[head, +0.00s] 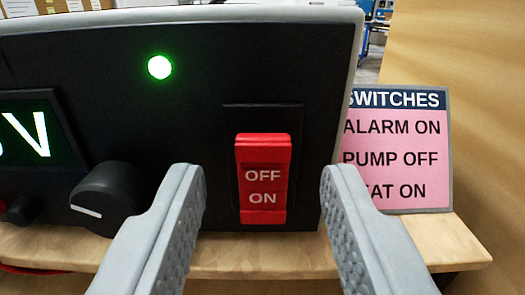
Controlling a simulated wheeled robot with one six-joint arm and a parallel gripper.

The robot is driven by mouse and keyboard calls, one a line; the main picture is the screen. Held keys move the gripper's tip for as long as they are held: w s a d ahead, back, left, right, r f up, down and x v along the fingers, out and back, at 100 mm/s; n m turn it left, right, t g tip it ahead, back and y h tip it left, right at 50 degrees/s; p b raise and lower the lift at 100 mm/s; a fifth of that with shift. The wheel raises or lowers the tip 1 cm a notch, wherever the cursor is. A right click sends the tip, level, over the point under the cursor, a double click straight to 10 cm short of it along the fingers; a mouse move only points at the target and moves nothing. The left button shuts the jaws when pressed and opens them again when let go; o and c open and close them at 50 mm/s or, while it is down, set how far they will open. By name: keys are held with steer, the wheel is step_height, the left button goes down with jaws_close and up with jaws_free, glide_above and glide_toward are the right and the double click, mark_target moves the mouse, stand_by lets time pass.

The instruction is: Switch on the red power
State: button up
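The red power switch (263,180) is a rocker on the black front panel of a device, right of its middle. It is marked OFF above and ON below. Its top end looks thicker and more raised than its lower end; I cannot tell for certain which way it is set. My gripper (263,190) is open and empty. Its two grey fingers stand apart, one on each side of the switch in the picture, and seem nearer to me than the panel. I see no contact with the switch.
A green lamp (159,67) is lit on the panel. A black knob (108,193) and a lit display (38,135) are at the left. A pink sign (395,165) headed SWITCHES stands right of the device. The wooden shelf edge (265,262) runs below.

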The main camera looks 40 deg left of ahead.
steer(key=shift+w+a, duration=0.15)
steer(key=shift+w, duration=0.05)
jaws_close()
steer(key=shift+f+t+y, duration=0.3)
steer(key=shift+t+y, duration=0.2)
steer(key=shift+t, duration=0.2)
steer(key=shift+t+y, duration=0.3)
jaws_free()
